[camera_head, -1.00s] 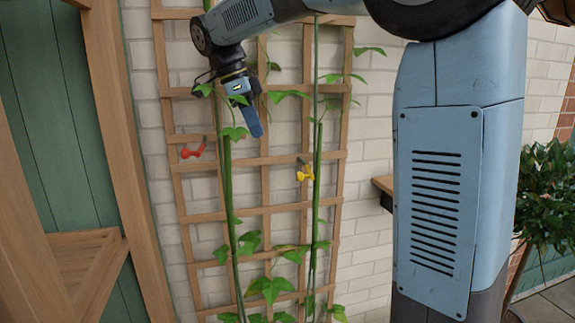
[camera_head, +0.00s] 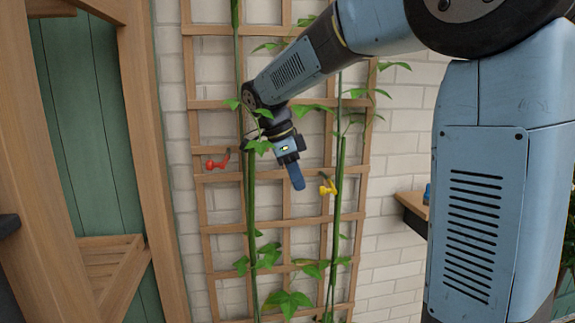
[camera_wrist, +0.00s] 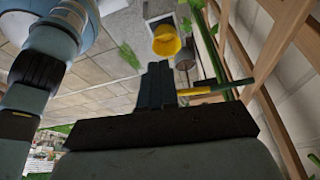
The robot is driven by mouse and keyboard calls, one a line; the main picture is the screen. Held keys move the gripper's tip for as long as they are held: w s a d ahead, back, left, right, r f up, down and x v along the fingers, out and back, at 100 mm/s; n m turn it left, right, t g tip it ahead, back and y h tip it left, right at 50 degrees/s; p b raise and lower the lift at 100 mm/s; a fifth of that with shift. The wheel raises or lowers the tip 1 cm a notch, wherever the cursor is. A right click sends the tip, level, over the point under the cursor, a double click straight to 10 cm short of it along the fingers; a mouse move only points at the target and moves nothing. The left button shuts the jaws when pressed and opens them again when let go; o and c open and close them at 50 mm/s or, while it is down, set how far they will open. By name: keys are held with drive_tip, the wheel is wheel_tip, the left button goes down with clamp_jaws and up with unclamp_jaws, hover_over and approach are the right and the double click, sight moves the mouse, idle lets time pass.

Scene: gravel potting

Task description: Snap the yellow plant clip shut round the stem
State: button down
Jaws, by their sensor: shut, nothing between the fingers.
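The yellow plant clip (camera_head: 328,187) is at the right-hand green stem (camera_head: 338,170) on the trellis in the head view. It sits on the stem's left side; whether its jaws are open or closed is too small to tell. My gripper (camera_head: 298,184) points down, just left of the clip and apart from it in the picture. Its fingers are shut together and empty, as the wrist view also shows (camera_wrist: 157,84). In the wrist view a green and yellow rod-like piece (camera_wrist: 215,90) lies right of the fingers; I cannot tell whether it belongs to the clip.
A red clip (camera_head: 217,163) is at the left stem (camera_head: 252,210). The wooden trellis (camera_head: 285,226) stands against a white brick wall, with leaves around the stems. A wooden shelf (camera_head: 410,203) is to the right. A yellow bucket-like thing (camera_wrist: 166,40) shows far below in the wrist view.

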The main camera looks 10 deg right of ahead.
drive_tip(key=shift+s+d, duration=0.15)
drive_tip(key=shift+d, duration=0.6)
drive_tip(key=shift+s+d, duration=0.1)
drive_tip(key=shift+d, duration=0.65)
